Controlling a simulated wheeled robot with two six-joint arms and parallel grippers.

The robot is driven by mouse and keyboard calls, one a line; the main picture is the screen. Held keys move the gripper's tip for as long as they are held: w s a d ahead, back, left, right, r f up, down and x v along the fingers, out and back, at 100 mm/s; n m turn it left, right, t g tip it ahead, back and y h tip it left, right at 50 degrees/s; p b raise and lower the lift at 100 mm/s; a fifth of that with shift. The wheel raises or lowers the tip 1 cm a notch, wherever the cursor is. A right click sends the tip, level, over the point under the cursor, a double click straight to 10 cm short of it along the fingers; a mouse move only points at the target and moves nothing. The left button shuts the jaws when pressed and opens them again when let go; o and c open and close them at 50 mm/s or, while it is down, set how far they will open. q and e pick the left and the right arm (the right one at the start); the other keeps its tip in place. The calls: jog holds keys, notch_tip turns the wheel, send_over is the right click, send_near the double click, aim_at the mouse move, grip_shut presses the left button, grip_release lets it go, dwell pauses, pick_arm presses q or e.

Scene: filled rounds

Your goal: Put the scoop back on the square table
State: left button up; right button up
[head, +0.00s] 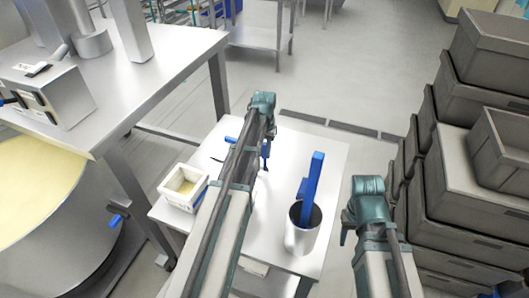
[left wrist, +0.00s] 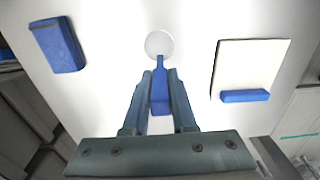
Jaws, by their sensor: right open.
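The scoop shows in the left wrist view, with a blue handle (left wrist: 160,92) and a round pale bowl (left wrist: 159,43) at its far end. My left gripper (left wrist: 160,78) is shut on the handle, one finger on each side. In the head view my left gripper (head: 265,158) points down over the white square table (head: 325,155); my arm hides most of the scoop. I cannot tell whether the scoop touches the tabletop. My right gripper (head: 346,232) is open and empty, to the right of the table.
A metal cup (head: 300,238) holding a tall blue thing stands at the table's right. A white tub (head: 184,188) is at its left. A blue-handled scraper (left wrist: 245,95) lies beside the scoop. Grey crates (head: 460,150) are stacked at right; a steel table (head: 150,70) is at left.

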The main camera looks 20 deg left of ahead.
pick_arm(q)
jog(key=o, duration=0.4)
jog(key=shift+r, duration=0.1)
notch_tip(320, 180, up, 12)
jog(key=p, duration=1.2)
jog(key=shift+r, duration=0.15)
